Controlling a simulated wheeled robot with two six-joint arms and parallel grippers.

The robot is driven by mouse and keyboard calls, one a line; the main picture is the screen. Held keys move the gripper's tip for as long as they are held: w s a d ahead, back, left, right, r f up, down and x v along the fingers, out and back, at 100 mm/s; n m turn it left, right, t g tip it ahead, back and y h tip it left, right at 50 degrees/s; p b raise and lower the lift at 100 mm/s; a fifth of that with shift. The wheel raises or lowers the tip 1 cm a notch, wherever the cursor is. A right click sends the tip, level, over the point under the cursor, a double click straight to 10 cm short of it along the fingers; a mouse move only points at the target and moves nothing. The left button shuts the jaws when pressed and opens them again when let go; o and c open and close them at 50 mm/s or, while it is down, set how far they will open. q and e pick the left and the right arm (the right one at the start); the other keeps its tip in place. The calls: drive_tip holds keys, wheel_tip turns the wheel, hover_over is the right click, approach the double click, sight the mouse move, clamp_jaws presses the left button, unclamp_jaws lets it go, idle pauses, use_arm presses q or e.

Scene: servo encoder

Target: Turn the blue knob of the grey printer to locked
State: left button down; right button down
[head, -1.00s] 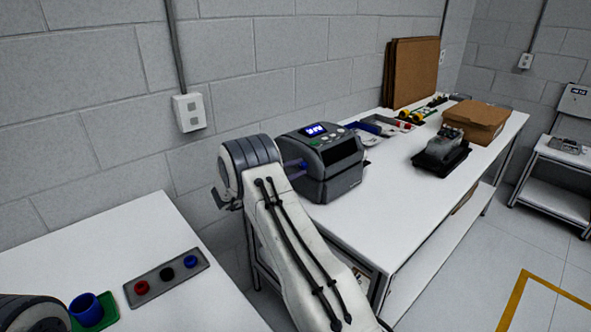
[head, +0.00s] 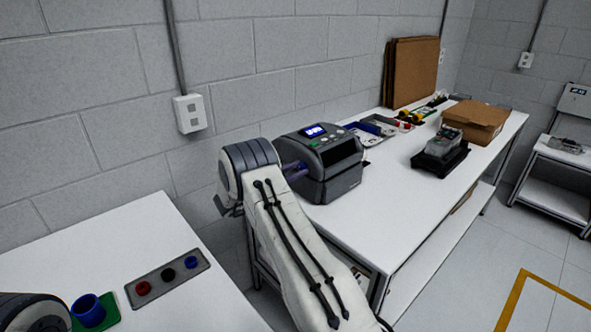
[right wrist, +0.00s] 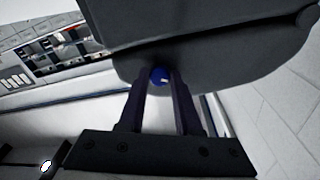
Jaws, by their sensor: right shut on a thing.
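The grey printer (head: 332,165) stands at the near left end of the long white table, with a lit blue display on its top. Its blue knob (right wrist: 160,76) shows in the right wrist view, between the tips of my right gripper (right wrist: 159,84). My right gripper is shut on the knob. In the head view the right gripper (head: 296,168) reaches the printer's left side, where fingers and wrist mostly hide the knob. I cannot read the knob's angle or a locked mark. My left gripper is out of view.
Beyond the printer, the long table (head: 402,205) holds a dark device on a tray (head: 440,152), a cardboard box (head: 474,122) and several small parts. At lower left, a white table (head: 150,225) bears a grey panel with knobs (head: 166,278) and a blue cup (head: 88,309). The wall is close behind.

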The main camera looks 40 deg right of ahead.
drive_tip(key=n+p, duration=0.1)
drive_tip(key=n, duration=0.5)
drive_tip(key=shift+s+f+t, duration=0.1)
drive_tip(key=shift+t, duration=0.2)
idle(0.4)
drive_tip(key=c, duration=0.6)
unclamp_jaws()
drive_tip(key=a+b, duration=0.2)
drive_tip(key=a, duration=0.8)
drive_tip(key=shift+s+a+f, duration=0.25)
drive_tip(key=shift+f, duration=0.15)
